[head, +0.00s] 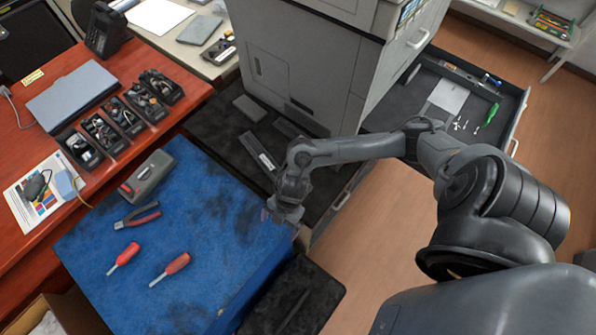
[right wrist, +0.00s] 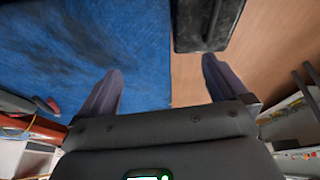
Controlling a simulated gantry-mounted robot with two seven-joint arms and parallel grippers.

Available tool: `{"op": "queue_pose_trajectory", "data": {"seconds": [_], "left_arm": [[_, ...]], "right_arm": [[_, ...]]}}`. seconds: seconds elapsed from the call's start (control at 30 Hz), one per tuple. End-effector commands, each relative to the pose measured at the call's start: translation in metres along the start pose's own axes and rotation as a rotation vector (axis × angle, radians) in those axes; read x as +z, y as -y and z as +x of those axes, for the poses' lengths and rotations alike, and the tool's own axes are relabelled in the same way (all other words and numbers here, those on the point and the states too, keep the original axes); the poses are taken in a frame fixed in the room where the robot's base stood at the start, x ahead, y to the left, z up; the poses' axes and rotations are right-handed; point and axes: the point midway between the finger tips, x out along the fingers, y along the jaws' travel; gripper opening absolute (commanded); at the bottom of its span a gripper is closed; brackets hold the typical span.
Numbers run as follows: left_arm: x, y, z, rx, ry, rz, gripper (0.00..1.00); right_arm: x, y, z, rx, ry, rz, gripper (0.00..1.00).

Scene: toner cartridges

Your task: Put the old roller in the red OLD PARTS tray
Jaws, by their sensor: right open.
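I cannot make out the old roller or the red OLD PARTS tray in either view. My right gripper (head: 281,221) is over the right edge of the blue mat (head: 215,225), in front of the grey printer (head: 318,75). In the right wrist view my right gripper (right wrist: 160,82) has its two fingers wide apart with nothing between them. The blue mat (right wrist: 85,45) lies below the left finger and wood floor (right wrist: 225,80) below the right one. My left gripper is not in view.
On the mat are a grey case (head: 147,178), pliers (head: 138,215) and two red screwdrivers (head: 123,258) (head: 170,269). A long dark part (head: 258,152) lies beside the printer. A black case (head: 318,300) stands below the mat's edge. An open drawer (head: 385,118) is at right.

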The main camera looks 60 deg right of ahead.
Motion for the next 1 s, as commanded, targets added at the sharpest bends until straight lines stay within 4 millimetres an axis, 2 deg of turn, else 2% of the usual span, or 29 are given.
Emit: {"op": "queue_pose_trajectory", "data": {"seconds": [0.03,0.1,0.2,0.33,0.43,0.53,0.73,1.0], "left_arm": [[0.003,0.000,0.010,0.000,0.000,0.000,0.52],[0.005,-0.001,0.015,0.000,0.000,0.000,0.52],[0.007,-0.001,0.021,0.000,0.000,0.000,0.52],[0.009,-0.001,0.027,0.000,0.000,0.000,0.52],[0.009,-0.001,0.030,0.000,0.000,0.000,0.52],[0.011,-0.001,0.035,0.000,0.000,0.000,0.52],[0.016,-0.002,0.052,0.000,0.000,0.000,0.52],[0.019,-0.002,0.059,0.000,0.000,0.000,0.52]], "right_arm": [[0.039,-0.016,-0.011,-0.014,0.068,-0.010,1.00],[0.080,-0.030,-0.033,-0.039,0.143,-0.004,1.00],[0.127,-0.047,-0.068,-0.051,0.229,0.020,1.00],[0.167,-0.061,-0.106,-0.048,0.304,0.059,1.00],[0.185,-0.066,-0.125,-0.045,0.336,0.083,1.00],[0.195,-0.067,-0.128,-0.044,0.350,0.095,1.00],[0.207,-0.066,-0.105,-0.045,0.354,0.100,1.00],[0.214,-0.065,-0.086,-0.043,0.355,0.098,1.00]]}}
